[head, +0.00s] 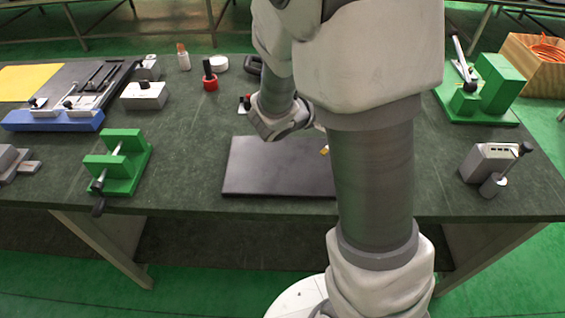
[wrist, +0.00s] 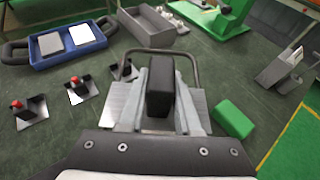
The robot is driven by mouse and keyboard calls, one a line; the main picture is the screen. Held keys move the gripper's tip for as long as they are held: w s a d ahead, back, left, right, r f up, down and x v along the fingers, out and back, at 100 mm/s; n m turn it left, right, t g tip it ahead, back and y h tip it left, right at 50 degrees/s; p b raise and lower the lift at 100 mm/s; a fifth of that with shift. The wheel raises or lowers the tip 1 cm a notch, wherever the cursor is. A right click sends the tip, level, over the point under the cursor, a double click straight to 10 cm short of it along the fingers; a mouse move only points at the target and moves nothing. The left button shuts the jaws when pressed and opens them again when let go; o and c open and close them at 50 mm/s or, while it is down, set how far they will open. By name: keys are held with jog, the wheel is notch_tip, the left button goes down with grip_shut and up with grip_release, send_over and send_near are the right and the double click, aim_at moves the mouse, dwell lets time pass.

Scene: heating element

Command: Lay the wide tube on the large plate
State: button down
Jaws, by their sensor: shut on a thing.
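In the wrist view, my gripper (wrist: 168,112) is shut on a dark upright block. A bent metal tube, which I take as the wide tube (wrist: 163,50), loops around the far side of this block, with its legs running back beside the fingers. The block looks like the tube's grip, but the join is hidden. A shiny metal plate (wrist: 121,106) shows beneath, left of the fingers; I cannot tell if the tube touches it. In the head view, my arm hides the gripper and the tube. The large plate there may be the flat dark plate (head: 265,170) at the table's front middle.
A green block (wrist: 232,118) lies close right. Green clamp fixtures (head: 122,162) (head: 490,90) stand at both sides of the table.

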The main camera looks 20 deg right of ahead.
jog(key=s+d+f+m+g+h, duration=0.1)
jog(key=s+d+f+m+g, duration=0.2)
jog(key=s+d+m+g, duration=0.9)
jog(key=s+a+f+m+g+y+b, duration=0.1)
jog(key=s+a+f+m+g+y, duration=0.1)
jog(key=s+a+m+g+y, duration=0.4)
jog(key=s+a+f+m+g+y+b, duration=0.1)
jog(key=s+a+f+m+g+y, duration=0.15)
jog(key=s+m+y, duration=0.6)
jog(key=w+a+m+t+y, duration=0.4)
jog(key=a+m+t+y, duration=0.1)
jog(key=a+m+y, duration=0.4)
jog(key=w+r+m+t+y, duration=0.1)
jog(key=w+r+m+t, duration=0.2)
jog(key=w+m+t, duration=0.3)
jog(key=w+r+m+t+y, duration=0.1)
jog(key=w+r+m+t, duration=0.35)
jog(key=w+t, duration=0.2)
jog(key=shift+m+g, duration=0.3)
jog(key=w+a+f+b, duration=0.1)
jog(key=w+a+f, duration=0.2)
jog(key=w, duration=0.1)
jog(key=w+a+f+b, duration=0.2)
jog(key=w+a+f, duration=0.2)
jog(key=shift+a, duration=0.15)
jog(key=shift+w+a+f, duration=0.3)
jog(key=shift+a, duration=0.05)
jog(key=shift+f+b, duration=0.6)
jog(key=shift+f, duration=1.35)
